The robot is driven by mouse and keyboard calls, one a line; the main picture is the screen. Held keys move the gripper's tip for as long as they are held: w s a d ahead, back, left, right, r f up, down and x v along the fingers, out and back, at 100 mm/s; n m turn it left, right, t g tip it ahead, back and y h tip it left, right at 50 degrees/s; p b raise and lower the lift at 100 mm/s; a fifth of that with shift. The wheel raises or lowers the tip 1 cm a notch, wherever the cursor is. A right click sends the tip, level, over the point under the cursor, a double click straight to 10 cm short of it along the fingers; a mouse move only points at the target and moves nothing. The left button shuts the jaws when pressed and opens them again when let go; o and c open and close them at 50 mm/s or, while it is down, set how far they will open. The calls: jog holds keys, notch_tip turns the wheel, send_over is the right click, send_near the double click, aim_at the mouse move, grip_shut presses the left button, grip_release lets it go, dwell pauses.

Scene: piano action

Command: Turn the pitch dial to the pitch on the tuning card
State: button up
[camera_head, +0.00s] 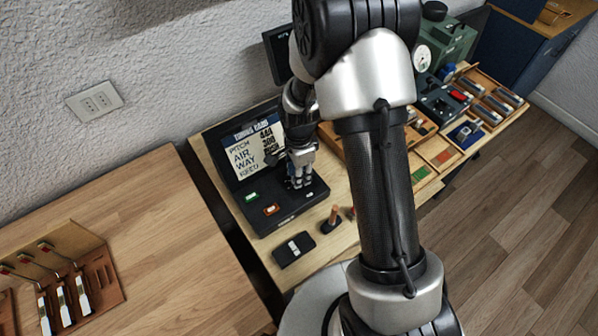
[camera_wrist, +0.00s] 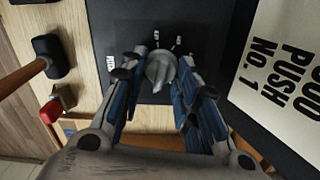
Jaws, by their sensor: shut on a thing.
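The tuning card (camera_head: 256,148) stands upright in the lid of the black case. Its pitch line looks like 440, though small; air reads 300. In the wrist view part of the card (camera_wrist: 285,75) shows 300, PUSH and NO. 1. The grey pitch dial (camera_wrist: 160,66) sits on the black panel beside a PITCH label, with small white marks around it. My gripper (camera_head: 300,182) reaches down onto the panel; in the wrist view its fingers (camera_wrist: 160,80) are on either side of the dial, shut on it. Which mark the dial points at is unclear.
Green (camera_head: 251,196) and orange (camera_head: 271,209) switches sit on the case's panel. A black device (camera_head: 294,249) and a wooden-handled tool (camera_head: 333,217) lie in front. Trays of parts (camera_head: 490,100) stand to the right. The wooden bench (camera_head: 130,220) at left has clear room.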

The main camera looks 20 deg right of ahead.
jog(key=o, duration=1.1)
jog(key=shift+c, duration=0.2)
notch_tip(320, 180, up, 12)
jog(key=shift+r, duration=0.1)
